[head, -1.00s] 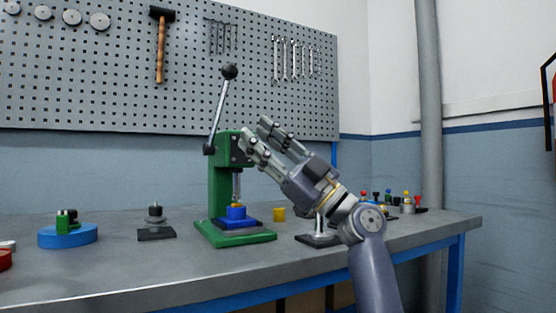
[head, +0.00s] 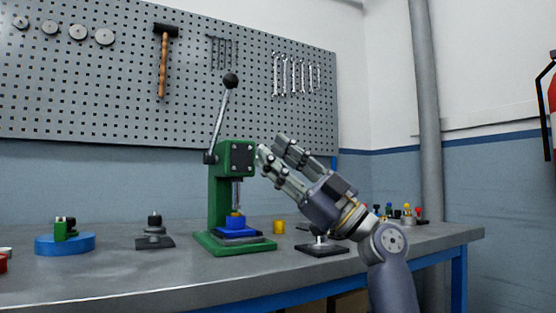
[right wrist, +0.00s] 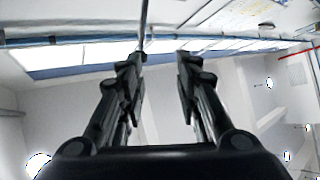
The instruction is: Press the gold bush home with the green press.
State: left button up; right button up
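The green press (head: 219,190) stands on the table with its lever (head: 218,118) raised, a black ball knob (head: 230,80) at the top. Under its ram, a blue block (head: 236,223) sits on the press base with a small gold piece, apparently the gold bush (head: 236,214), at its top. I cannot tell whether the ram touches it. My right gripper (head: 271,147) is open and empty, right of the press head and below the knob. In the right wrist view its fingers (right wrist: 160,62) stand apart with nothing between them. My left gripper is not in view.
A yellow cylinder (head: 279,227) stands right of the press. A dark plate with a post (head: 322,248) lies below my right arm. A grey stepped part (head: 154,237) and a blue round base (head: 65,244) stand to the left. A pegboard (head: 120,80) is behind.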

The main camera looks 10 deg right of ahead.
jog(key=v, duration=1.2)
